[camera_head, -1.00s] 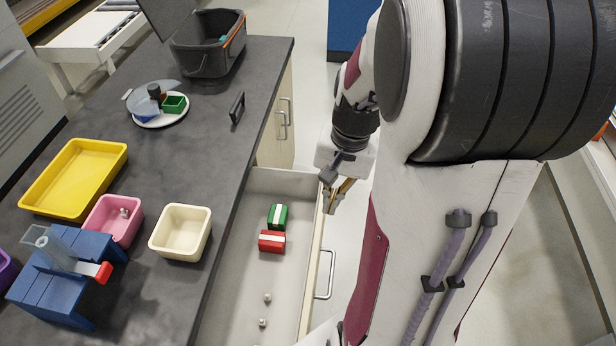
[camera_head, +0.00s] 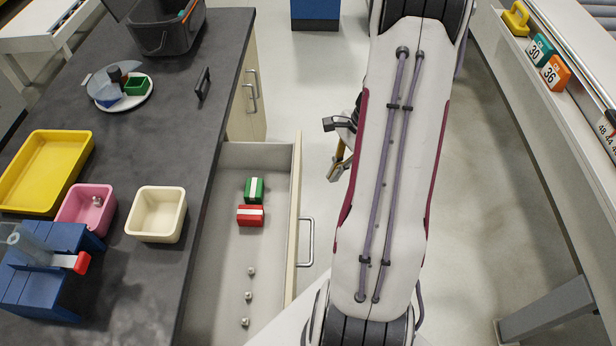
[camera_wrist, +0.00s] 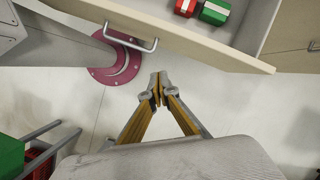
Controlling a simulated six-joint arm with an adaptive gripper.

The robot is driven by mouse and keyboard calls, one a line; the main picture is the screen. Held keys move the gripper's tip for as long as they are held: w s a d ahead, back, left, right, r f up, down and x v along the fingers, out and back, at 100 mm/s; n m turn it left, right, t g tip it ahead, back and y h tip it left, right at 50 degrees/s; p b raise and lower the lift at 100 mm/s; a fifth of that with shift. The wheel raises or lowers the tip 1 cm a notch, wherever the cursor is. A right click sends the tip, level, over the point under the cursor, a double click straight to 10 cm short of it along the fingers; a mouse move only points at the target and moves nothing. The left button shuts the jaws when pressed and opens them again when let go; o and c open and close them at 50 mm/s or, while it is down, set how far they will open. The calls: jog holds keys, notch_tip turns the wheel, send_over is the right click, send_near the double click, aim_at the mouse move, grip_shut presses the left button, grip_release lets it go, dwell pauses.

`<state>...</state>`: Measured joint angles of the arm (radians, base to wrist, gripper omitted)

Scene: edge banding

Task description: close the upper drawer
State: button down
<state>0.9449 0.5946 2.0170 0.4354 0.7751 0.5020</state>
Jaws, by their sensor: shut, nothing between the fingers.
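The upper drawer (camera_head: 222,275) stands pulled out from under the dark worktop in the head view. Its front panel carries a metal bar handle (camera_head: 306,242). In the wrist view the drawer front (camera_wrist: 190,33) and its handle (camera_wrist: 130,38) lie at the top. A green block (camera_head: 254,190), a red block (camera_head: 250,215) and several small metal pieces (camera_head: 248,296) lie inside. My gripper (camera_head: 338,172) is outside the drawer, right of its front panel and apart from it. In the wrist view my gripper (camera_wrist: 157,88) has its fingertips together, empty, below the handle.
The worktop (camera_head: 150,110) holds a yellow tray (camera_head: 45,172), a pink bin (camera_head: 88,210), a cream bin (camera_head: 157,214), a blue stand (camera_head: 45,275) and a dark tub (camera_head: 155,32). Open floor (camera_head: 470,190) lies right of the drawer.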

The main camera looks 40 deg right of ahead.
jog(key=w+d+f+m+t, duration=0.1)
jog(key=w+d+f+m, duration=0.1)
jog(key=w+d+m, duration=0.2)
jog(key=shift+w+d+f+m+t+h, duration=0.15)
jog(key=shift+d+m+t+h, duration=0.35)
jog(key=shift+m, duration=0.7)
jog(key=shift+f, duration=0.1)
jog(key=w+a+f, duration=0.5)
jog(key=f, duration=0.4)
jog(key=shift+w+a, duration=0.15)
jog(key=shift+w, duration=0.05)
dwell(0.4)
jog(key=w+a, duration=1.7)
jog(key=shift+w+a, duration=0.35)
